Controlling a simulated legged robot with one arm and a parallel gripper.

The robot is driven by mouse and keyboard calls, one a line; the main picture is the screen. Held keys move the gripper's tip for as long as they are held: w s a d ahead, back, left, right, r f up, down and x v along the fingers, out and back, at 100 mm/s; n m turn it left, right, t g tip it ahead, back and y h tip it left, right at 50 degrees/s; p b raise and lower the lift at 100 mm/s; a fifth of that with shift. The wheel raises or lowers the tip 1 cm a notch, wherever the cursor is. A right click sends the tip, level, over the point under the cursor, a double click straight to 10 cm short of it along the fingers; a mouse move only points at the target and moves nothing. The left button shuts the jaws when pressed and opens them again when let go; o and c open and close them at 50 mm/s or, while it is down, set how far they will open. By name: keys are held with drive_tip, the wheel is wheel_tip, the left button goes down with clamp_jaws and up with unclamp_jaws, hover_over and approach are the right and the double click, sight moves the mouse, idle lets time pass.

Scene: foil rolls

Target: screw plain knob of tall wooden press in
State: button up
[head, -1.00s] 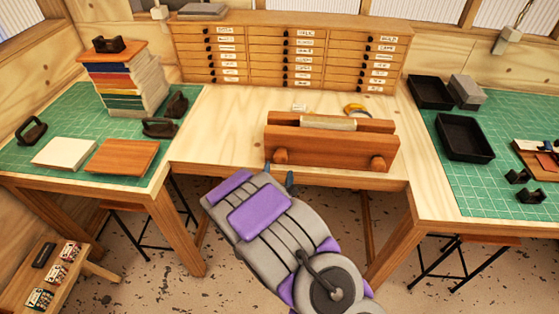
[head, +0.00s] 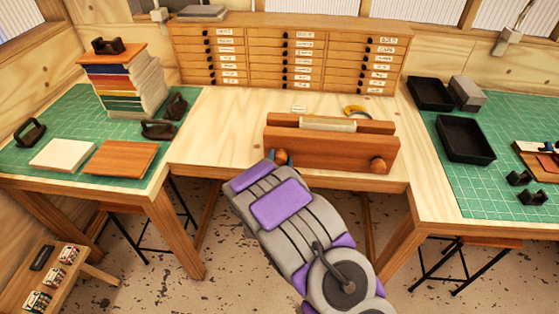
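The wooden press (head: 325,148) stands on the middle table, with a pale book block (head: 327,124) between its boards. Its front board carries two round wooden knobs, a left knob (head: 282,154) and a right knob (head: 377,165). I cannot tell from this view which of them is the plain one. My gripper (head: 277,157) is at the left knob, its dark blue fingertips showing beside it. My own grey and purple arm hides most of the gripper, so I cannot tell whether it is closed on the knob.
A drawer cabinet (head: 290,57) stands behind the press. A roll of tape (head: 356,111) lies between them. A stack of books (head: 127,84) and dark irons stand on the left mat. Black trays (head: 465,138) stand on the right mat. The table left of the press is clear.

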drive_tip(key=c, duration=0.7)
drive_tip(key=shift+m, duration=0.3)
